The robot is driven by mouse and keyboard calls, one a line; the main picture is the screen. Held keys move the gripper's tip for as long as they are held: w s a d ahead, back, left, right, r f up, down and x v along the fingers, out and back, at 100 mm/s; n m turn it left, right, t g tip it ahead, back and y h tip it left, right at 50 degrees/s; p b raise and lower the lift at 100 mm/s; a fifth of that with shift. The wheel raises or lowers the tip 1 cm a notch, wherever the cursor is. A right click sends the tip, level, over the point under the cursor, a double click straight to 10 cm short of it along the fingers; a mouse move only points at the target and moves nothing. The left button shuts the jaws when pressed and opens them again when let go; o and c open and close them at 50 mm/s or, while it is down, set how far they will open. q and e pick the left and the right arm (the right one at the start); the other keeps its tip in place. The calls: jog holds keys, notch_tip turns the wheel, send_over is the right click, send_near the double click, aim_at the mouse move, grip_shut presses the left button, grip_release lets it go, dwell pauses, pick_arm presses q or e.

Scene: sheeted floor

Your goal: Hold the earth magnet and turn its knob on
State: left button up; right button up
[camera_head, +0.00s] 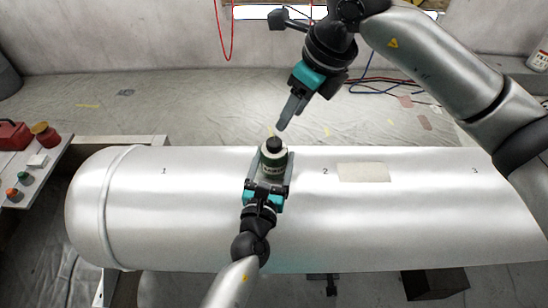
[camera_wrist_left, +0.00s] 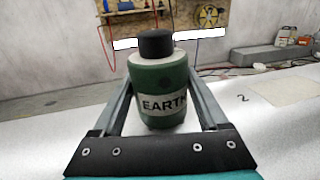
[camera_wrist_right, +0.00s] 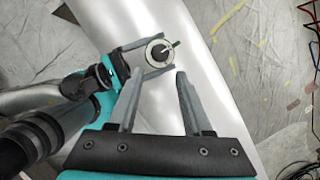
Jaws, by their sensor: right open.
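The earth magnet (camera_head: 273,165) is a green cylinder with a white top and a black knob (camera_head: 273,144). It stands upright on the silver tank. Its EARTH label faces my left wrist camera (camera_wrist_left: 162,104). My left gripper (camera_head: 270,172) has one finger on each side of the magnet's body and appears closed on it. My right gripper (camera_head: 285,118) is open and empty, above and beyond the knob, pointing down toward it. In the right wrist view, the knob (camera_wrist_right: 159,52) lies ahead of the open fingers (camera_wrist_right: 157,78), apart from them.
The silver tank (camera_head: 220,235) bears the numbers 1, 2 and 3 and a beige patch (camera_head: 363,172). A side table (camera_head: 45,160) at the left holds a red box, a red-capped jar and buttons. Hoses and cables (camera_head: 375,85) lie on the sheeted floor behind.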

pick_arm(q)
grip_shut()
pick_arm(e)
jog(key=shift+o, duration=1.3)
jog(key=shift+s+a+f, duration=0.1)
jog(key=shift+s+f, duration=0.05)
jog(key=shift+o, duration=0.5)
jog(key=s+a+f+g+y, duration=0.1)
jog(key=s+f+m+g+y, duration=0.1)
jog(key=s+a+m+y, duration=0.1)
jog(key=shift+s+a+f+g, duration=0.35)
jog(key=shift+s+f+g, duration=0.05)
jog(key=m+t+y, duration=0.9)
jog(key=m+t, duration=0.1)
jog(key=m, duration=2.3)
send_near(268, 140)
jog(key=x, duration=1.1)
jog(key=shift+w+a+f, duration=0.15)
jog(key=shift+w+f, duration=0.2)
jog(key=shift+w, duration=0.05)
